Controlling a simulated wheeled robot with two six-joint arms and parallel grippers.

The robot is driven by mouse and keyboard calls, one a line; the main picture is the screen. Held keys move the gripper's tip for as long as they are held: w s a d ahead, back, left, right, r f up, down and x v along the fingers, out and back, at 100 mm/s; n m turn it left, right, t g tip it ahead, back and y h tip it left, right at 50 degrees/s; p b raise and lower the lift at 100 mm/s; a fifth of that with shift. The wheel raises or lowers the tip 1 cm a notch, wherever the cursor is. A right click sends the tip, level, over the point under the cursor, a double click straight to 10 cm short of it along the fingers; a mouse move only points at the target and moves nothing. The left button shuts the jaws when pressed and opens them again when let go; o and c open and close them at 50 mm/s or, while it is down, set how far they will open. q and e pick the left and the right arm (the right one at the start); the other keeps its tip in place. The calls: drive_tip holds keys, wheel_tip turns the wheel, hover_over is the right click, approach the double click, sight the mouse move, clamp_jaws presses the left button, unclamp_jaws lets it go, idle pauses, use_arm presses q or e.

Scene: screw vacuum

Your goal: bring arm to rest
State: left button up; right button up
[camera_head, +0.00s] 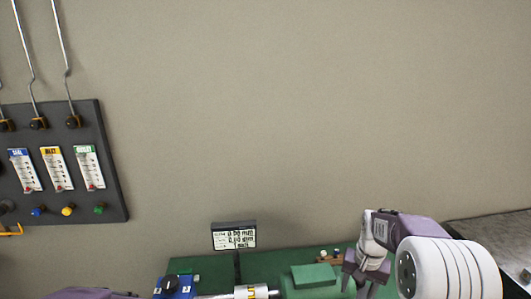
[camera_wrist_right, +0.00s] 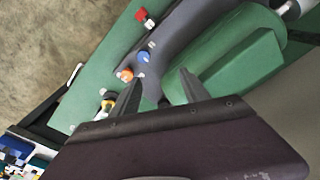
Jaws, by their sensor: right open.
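My right arm (camera_head: 445,270) comes in at the lower right of the head view, over the green machine (camera_head: 310,276). Its gripper (camera_head: 360,280) points down at the right part of the machine. In the right wrist view the two dark fingers (camera_wrist_right: 160,88) stand apart with nothing between them, so the gripper is open and empty. Beyond them are a grey panel and the machine's green housing (camera_wrist_right: 240,60); I cannot tell whether the fingers touch it. A purple sliver, likely my left arm (camera_head: 90,293), shows at the bottom left of the head view; its gripper fingers are out of frame.
A small display (camera_head: 234,236) stands at the machine's back. A dark wall board (camera_head: 115,185) with levers and labels hangs at left. The wall above the machine is clear.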

drive_tip(key=s+a+n, duration=0.3)
drive_tip(key=s+a, duration=0.5)
drive_tip(key=s+a+f+n, duration=0.1)
drive_tip(key=s+f, duration=0.3)
drive_tip(key=s, duration=0.4)
drive_tip(key=shift+s+a+f+n, duration=0.15)
drive_tip(key=shift+s+a+n, duration=0.2)
drive_tip(key=shift+n, duration=0.25)
drive_tip(key=shift+d, duration=0.1)
